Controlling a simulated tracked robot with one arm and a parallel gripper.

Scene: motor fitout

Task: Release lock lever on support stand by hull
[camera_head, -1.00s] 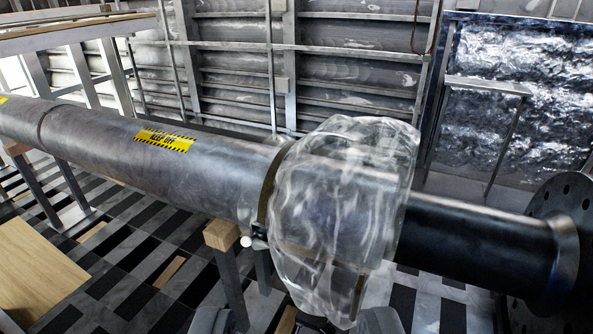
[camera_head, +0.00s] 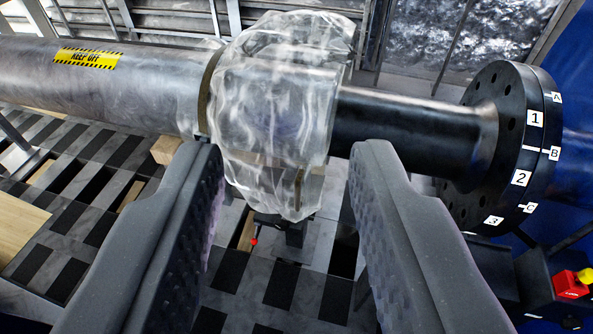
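My gripper (camera_head: 286,160) is open, its two dark ribbed fingers far apart with nothing between the pads. A dark support stand (camera_head: 294,234) shows low between the fingers, under the plastic-wrapped part of the shaft. A small red tip (camera_head: 254,242) shows at the stand's left side; it may be the end of the lock lever, but it is too small to be sure. The plastic wrap (camera_head: 275,115) hides the top of the stand. The fingers appear in front of the stand and apart from it.
A long grey shaft (camera_head: 130,92) with a yellow "KEEP OFF" label (camera_head: 88,58) crosses the view. A black flange (camera_head: 500,150) with numbered marks is at right. A red and yellow piece (camera_head: 571,283) is at lower right. A wooden block (camera_head: 166,149) sits under the shaft.

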